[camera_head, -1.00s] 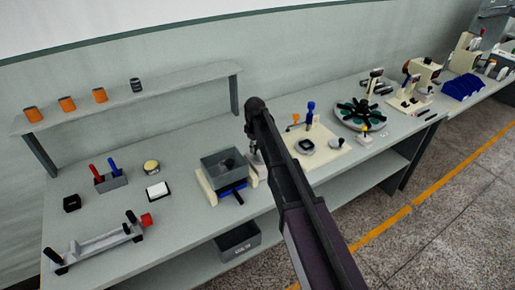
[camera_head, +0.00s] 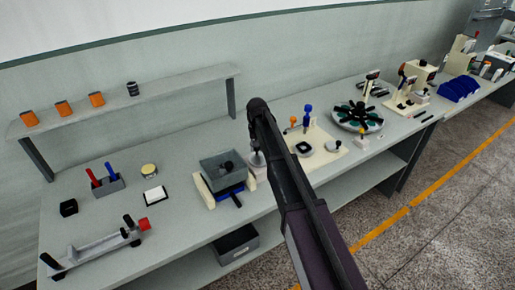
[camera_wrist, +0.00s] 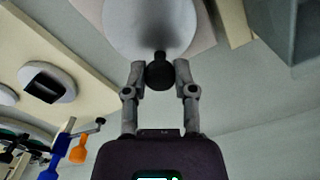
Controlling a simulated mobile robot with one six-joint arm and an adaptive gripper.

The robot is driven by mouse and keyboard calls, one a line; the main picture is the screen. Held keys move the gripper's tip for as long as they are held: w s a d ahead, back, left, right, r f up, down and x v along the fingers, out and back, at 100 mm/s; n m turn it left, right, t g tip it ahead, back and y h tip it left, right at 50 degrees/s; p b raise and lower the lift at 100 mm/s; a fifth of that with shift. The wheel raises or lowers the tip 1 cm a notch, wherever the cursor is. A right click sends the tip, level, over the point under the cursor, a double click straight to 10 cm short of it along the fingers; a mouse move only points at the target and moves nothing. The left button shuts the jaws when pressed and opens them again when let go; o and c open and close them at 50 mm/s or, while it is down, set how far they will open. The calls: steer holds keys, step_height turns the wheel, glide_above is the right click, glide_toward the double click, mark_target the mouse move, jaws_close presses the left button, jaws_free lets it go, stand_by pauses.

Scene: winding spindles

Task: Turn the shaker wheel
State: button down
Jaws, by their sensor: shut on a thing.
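The shaker wheel is a pale round disc (camera_wrist: 150,22) at the top of the wrist view, with a dark shadow on its face. A black knob (camera_wrist: 159,75) stands at its near edge. My gripper (camera_wrist: 160,68) has its two grey fingers on either side of this knob, shut on it. In the head view the pale wheel (camera_head: 257,158) shows only in part beside the grey open box (camera_head: 222,167); my arm hides the rest. My gripper is mostly hidden there too.
A cream board with a blue-topped lever (camera_head: 308,110) and dials stands just right of my arm. Farther right is a round carousel (camera_head: 357,117) with black arms. A red and blue handled rack (camera_head: 107,184) stands left.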

steer(key=shift+w+d+m, duration=0.15)
steer(key=shift+m, duration=0.55)
steer(key=shift+w+d+m, duration=0.1)
steer(key=shift+d+m, duration=0.05)
steer(key=shift+m, duration=0.55)
steer(key=shift+c, duration=2.1)
jaws_free()
steer(key=shift+s, duration=0.1)
